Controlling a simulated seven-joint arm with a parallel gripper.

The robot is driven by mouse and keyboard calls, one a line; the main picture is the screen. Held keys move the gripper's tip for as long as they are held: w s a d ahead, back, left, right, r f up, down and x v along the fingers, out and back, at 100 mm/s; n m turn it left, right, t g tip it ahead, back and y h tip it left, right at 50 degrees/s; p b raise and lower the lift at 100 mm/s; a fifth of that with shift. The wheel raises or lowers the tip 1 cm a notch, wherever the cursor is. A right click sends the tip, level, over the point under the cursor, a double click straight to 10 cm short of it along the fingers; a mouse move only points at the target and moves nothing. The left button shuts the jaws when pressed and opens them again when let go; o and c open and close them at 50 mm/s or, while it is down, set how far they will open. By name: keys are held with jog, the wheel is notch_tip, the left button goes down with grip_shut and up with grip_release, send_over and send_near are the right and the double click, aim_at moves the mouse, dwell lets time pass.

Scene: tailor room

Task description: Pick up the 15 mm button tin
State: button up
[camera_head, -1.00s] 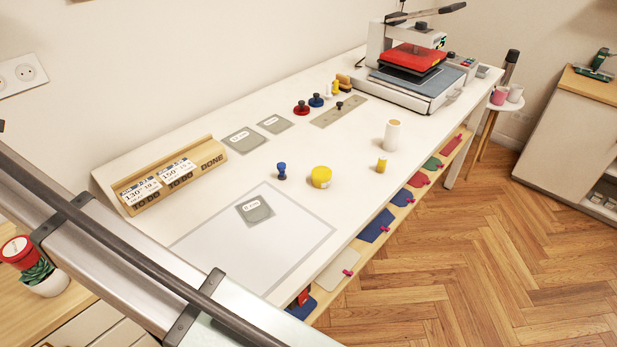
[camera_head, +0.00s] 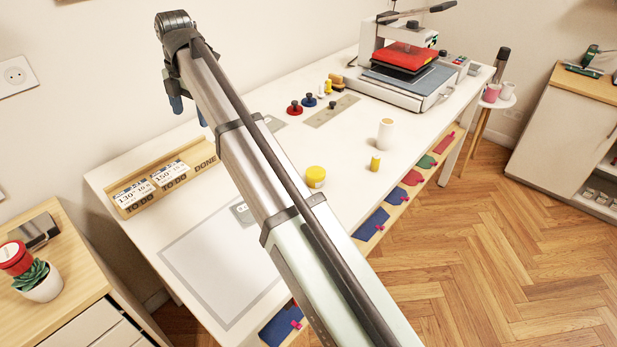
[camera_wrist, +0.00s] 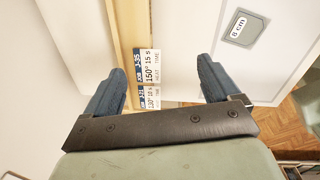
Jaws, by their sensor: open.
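No tin in view carries a readable 15 mm label, so I cannot tell for sure which one is the button tin. A round yellow tin (camera_head: 316,177) stands on the white table, just right of my arm. A red tin with a white label (camera_head: 15,258) is at the far left, by the potted plant. My gripper (camera_head: 188,112) is open, fingers pointing down, above the back left of the table near the wooden card holder. In the wrist view its two blue fingers (camera_wrist: 160,64) are spread and empty, with the holder's cards between and below them.
The wooden card holder (camera_head: 150,190) stands at the table's back left. A white cylinder (camera_head: 385,133) and a small yellow spool (camera_head: 375,162) are right of the arm. My arm crosses the table.

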jog(key=w+d+f+m, duration=0.1)
jog(key=w+d+m, duration=0.15)
jog(key=d, duration=1.05)
jog(key=m, duration=0.4)
send_over(316, 171)
jog(key=shift+n+g+h, duration=0.25)
jog(key=shift+g+h, duration=0.05)
jog(key=shift+h, duration=0.1)
jog(key=f, duration=1.3)
jog(key=shift+s+d, duration=0.1)
jog(key=shift+d, duration=0.1)
jog(key=shift+a+f, duration=0.15)
jog(key=shift+f, duration=1.2)
jog(key=shift+a+f, duration=0.1)
jog(key=shift+f, duration=1.2)
jog(key=c, duration=1.2)
jog(key=shift+r, duration=0.1)
